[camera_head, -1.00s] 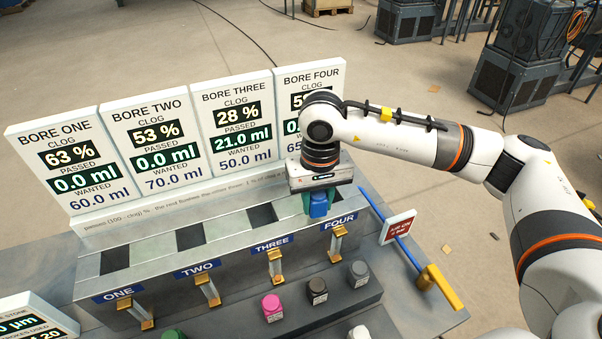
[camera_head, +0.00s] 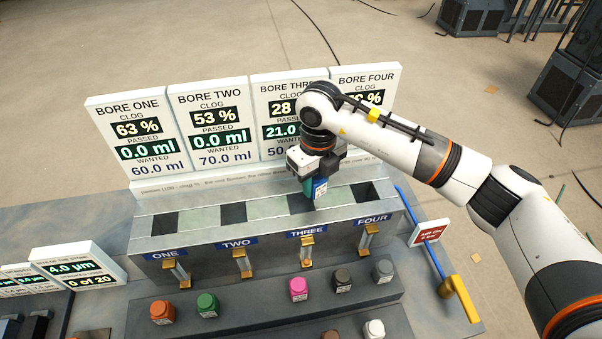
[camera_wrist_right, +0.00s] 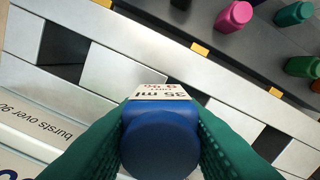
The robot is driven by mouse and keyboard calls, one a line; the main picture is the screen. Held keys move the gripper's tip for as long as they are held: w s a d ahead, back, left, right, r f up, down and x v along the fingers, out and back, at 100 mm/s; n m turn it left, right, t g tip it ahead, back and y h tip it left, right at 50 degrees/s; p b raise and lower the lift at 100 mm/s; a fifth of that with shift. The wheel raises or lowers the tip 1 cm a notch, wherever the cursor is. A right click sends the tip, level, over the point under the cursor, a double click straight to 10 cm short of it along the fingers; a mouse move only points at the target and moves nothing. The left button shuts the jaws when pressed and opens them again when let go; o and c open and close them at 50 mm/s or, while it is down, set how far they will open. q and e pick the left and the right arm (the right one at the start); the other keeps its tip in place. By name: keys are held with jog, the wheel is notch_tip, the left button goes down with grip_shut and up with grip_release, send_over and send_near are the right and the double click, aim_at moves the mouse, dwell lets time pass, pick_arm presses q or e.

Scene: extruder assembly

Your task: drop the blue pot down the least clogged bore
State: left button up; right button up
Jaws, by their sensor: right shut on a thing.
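My right gripper (camera_head: 315,183) is shut on the blue pot (camera_head: 320,189), just above the bore block (camera_head: 262,234). The pot is beside the right edge of bore three's dark opening (camera_head: 297,204) and partly covers it. In the right wrist view the blue pot (camera_wrist_right: 160,140) sits between two green fingers, with a white "35 ml" label. The bore three panel (camera_head: 274,100) shows clog 28 and passed 21.0, partly hidden by my arm. Bore one's panel (camera_head: 132,146) reads 63 %, bore two's (camera_head: 213,137) 53 %. My left gripper is not in view.
Bore openings one (camera_head: 164,224), two (camera_head: 233,212) and four (camera_head: 364,193) look empty. Orange (camera_head: 162,312), green (camera_head: 207,304), pink (camera_head: 298,289) and dark or grey pots stand on the front ledge. A blue bar with a yellow handle (camera_head: 459,296) is at the right.

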jog(key=shift+w+a+f+m+b, duration=0.1)
jog(key=shift+a+f+m, duration=0.4)
jog(key=shift+m, duration=0.35)
jog(key=shift+s+a+f+m+b, duration=0.15)
jog(key=shift+a+f+m, duration=0.35)
jog(key=shift+m, duration=0.4)
jog(key=shift+w+a+f+m+b, duration=0.15)
jog(key=shift+a+f+m, duration=0.35)
jog(key=shift+m, duration=0.35)
jog(key=shift+f+b, duration=0.25)
jog(key=shift+b, duration=0.15)
jog(key=o, duration=1.1)
jog(key=shift+r, duration=0.15)
notch_tip(320, 180, up, 12)
jog(key=b, duration=0.3)
